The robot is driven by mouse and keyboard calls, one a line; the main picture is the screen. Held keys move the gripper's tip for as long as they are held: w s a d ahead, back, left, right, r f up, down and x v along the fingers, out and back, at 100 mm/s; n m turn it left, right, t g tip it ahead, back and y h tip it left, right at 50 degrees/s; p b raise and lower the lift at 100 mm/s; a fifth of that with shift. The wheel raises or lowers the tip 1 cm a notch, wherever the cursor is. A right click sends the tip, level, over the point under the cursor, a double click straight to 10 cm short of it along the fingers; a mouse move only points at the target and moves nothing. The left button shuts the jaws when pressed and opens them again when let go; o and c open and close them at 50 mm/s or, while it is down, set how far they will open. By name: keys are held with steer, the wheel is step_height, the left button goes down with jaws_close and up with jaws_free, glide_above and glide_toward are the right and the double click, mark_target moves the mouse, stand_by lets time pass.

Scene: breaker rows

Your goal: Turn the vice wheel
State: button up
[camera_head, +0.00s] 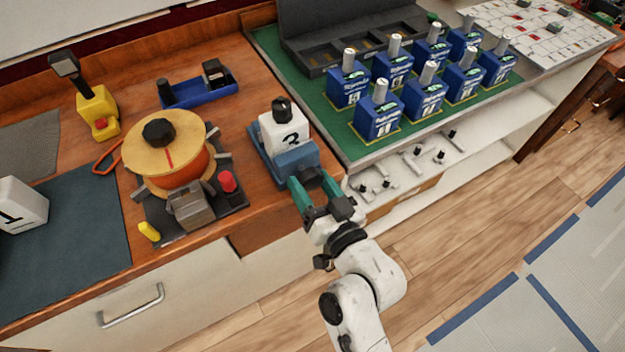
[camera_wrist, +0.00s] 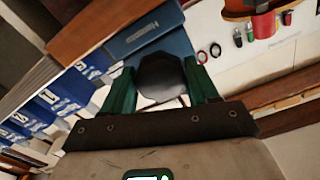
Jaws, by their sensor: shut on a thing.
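The blue vice (camera_head: 268,164) stands at the front edge of the wooden bench in the head view, with a white block (camera_head: 284,135) marked with a number in it. A black knob sits on top of the block. My gripper (camera_head: 313,184) reaches the vice's front side from the lower right, its green fingers around the dark vice wheel (camera_head: 309,175). In the wrist view, the black, many-sided wheel (camera_wrist: 161,78) lies between the two green fingers of my gripper (camera_wrist: 160,84), which are shut on it. The blue vice body (camera_wrist: 148,34) shows just behind it. The wheel's far side is hidden.
A wooden spool (camera_head: 168,150) on a dark stand with a red button is left of the vice. A blue tray (camera_head: 199,91) lies behind. Several blue breakers (camera_head: 378,113) stand on the green mat at right. Open floor (camera_head: 450,245) lies below right.

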steer(key=shift+m, duration=0.6)
steer(key=shift+f, duration=0.1)
steer(key=o, duration=1)
steer(key=shift+s, duration=0.15)
steer(key=shift+s+d, duration=0.15)
steer(key=shift+s, duration=0.1)
steer(key=b+v, duration=0.3)
steer(key=v, duration=0.7)
steer(key=shift+d, duration=0.1)
steer(key=shift+c, duration=0.2)
